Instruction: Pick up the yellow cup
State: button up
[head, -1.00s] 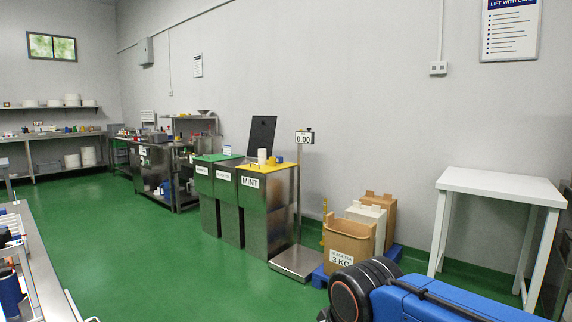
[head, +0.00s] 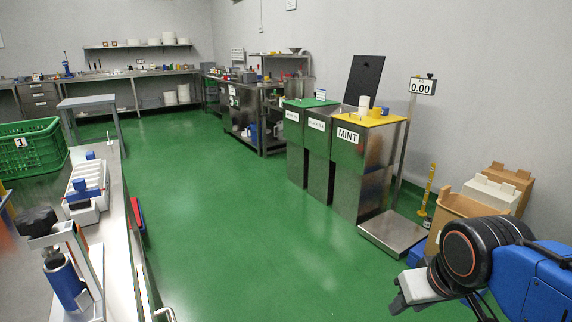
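The MINT bin is steel with a yellow lid (head: 370,121) and stands in the middle right of the head view. A small yellow object (head: 376,112), which looks like a cup, sits on this lid and blends with its colour. A white cylinder (head: 364,104) stands just left of it. My gripper (head: 398,304) shows at the lower right, in front of and well below the lid, far from the yellow object. Its fingers are small and partly hidden, so I cannot tell if it is open.
A floor scale (head: 394,238) stands right of the bin, with cardboard boxes (head: 466,212) beyond it. A steel bench (head: 114,220) with tools runs along the left, next to a green crate (head: 30,150). Green floor lies open between bench and bins.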

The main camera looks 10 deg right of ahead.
aim_at(377, 110)
jog(key=i, duration=3.65)
